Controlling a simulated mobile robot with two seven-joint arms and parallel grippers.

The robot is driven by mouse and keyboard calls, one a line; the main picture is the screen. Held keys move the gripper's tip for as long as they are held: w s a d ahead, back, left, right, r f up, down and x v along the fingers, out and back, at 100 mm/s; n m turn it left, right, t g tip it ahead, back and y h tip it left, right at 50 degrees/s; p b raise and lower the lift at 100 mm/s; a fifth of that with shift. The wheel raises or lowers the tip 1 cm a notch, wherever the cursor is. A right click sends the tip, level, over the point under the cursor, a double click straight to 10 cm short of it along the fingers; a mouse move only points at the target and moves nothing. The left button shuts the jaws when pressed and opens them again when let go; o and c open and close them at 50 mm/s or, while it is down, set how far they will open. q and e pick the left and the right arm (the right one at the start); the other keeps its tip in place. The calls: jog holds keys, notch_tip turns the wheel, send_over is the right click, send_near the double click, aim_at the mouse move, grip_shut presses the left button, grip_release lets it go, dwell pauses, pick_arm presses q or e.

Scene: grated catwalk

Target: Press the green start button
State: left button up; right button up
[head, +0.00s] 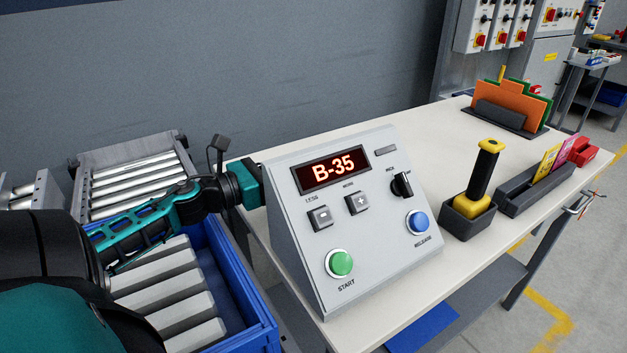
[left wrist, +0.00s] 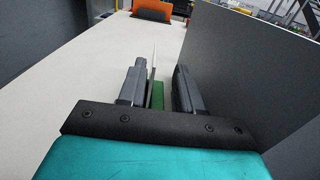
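The green start button (head: 339,263) sits at the lower left of the sloped panel of a grey control console (head: 300,236), above the label START. My left gripper (head: 249,186) is up and left of the button, at the console's left rear edge. The console partly hides its end. In the left wrist view my left gripper (left wrist: 157,88) has its two fingers apart, beside a tall grey wall that looks like the console's side. A thin pale strip and a green patch show between the fingers; I cannot tell what they are. My right gripper is not in view.
The panel also has a red B-35 display (head: 334,170), minus (head: 320,217) and plus (head: 357,203) keys, a black selector knob (head: 402,184) and a blue release button (head: 417,222). A yellow-and-black handled tool (head: 484,172) stands right. A blue crate (head: 238,295) is at left.

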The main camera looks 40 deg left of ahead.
pick_arm(q)
jog(key=shift+a+f+x, duration=0.1)
jog(key=shift+a+x, duration=0.05)
jog(key=shift+x, duration=1.25)
jog(key=shift+a+f+x, duration=0.15)
jog(key=shift+a+x, duration=0.05)
jog(key=shift+x, duration=1.2)
grip_shut()
